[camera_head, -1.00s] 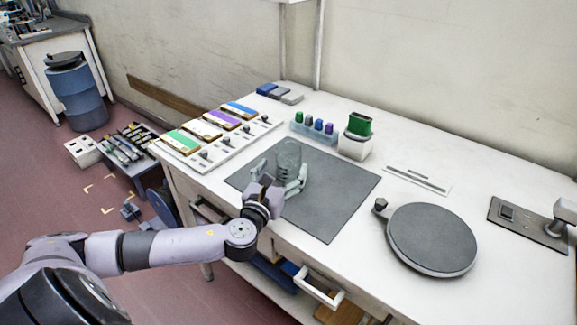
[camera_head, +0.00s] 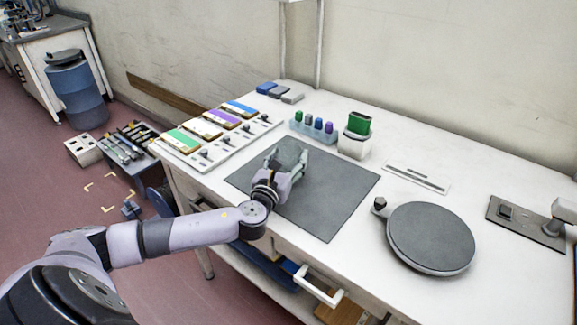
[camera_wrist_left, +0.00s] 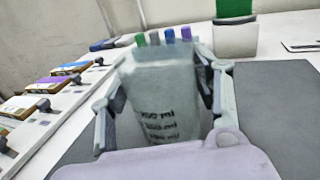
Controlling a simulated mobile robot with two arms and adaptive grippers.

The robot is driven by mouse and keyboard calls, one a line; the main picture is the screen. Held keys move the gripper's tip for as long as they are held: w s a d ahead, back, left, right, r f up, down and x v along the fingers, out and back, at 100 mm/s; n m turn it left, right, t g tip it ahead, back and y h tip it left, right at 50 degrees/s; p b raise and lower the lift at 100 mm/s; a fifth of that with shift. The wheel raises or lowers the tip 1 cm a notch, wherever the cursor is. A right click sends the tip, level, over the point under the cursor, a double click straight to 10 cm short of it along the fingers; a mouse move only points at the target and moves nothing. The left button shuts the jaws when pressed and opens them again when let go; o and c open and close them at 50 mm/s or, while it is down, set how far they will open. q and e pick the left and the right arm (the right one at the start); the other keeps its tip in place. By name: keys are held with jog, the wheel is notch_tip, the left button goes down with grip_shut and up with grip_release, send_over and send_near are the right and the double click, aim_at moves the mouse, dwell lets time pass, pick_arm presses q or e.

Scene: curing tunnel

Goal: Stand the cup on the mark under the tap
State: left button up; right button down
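The cup (camera_head: 290,151) is a translucent grey-green beaker standing on the dark grey mat (camera_head: 335,190). In the left wrist view the cup (camera_wrist_left: 160,100) shows dark ml markings and fills most of the space between the fingers. My left gripper (camera_head: 287,160) is open around the cup, one finger on each side; whether the pads touch it is hard to tell. A white tap-like fitting (camera_head: 567,207) on a dark plate (camera_head: 530,228) is cut off at the right edge. No mark under it can be made out. My right gripper is out of view.
A round grey turntable (camera_head: 432,238) lies between the mat and the plate. A white holder with a green top (camera_head: 356,146), a rack of coloured bottles (camera_head: 313,131) and a flat white strip (camera_head: 417,178) stand behind. A panel of coloured cards (camera_head: 215,137) is at left.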

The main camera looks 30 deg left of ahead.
pick_arm(q)
jog(key=c, duration=0.6)
